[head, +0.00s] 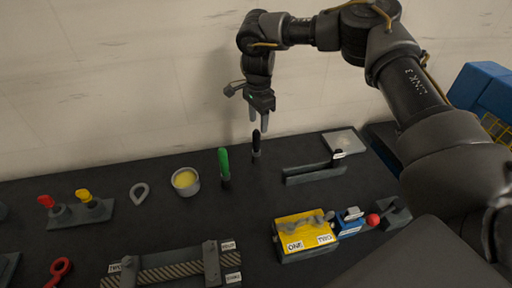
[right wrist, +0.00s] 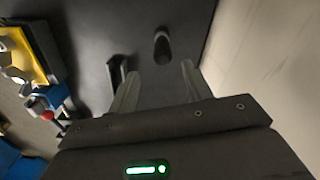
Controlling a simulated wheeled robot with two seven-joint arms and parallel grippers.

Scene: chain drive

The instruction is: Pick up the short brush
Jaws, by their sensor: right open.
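A black-handled tool (head: 256,143), which looks like the short brush, stands upright on the dark bench near the wall; its lower end is hard to make out. A longer green-handled tool (head: 224,166) stands upright to its left. My right gripper (head: 259,118) points down just above the black handle, open and empty. In the right wrist view the black handle (right wrist: 162,45) appears beyond the gap between the open fingertips (right wrist: 160,70), not touched by them. My left gripper is out of view.
A cup of yellow paste (head: 185,181) stands left of the green handle. A grey slotted bar (head: 314,174) and a pale square plate (head: 344,142) lie to the right. A yellow block (head: 304,235) is nearer. The wall (head: 120,80) rises close behind.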

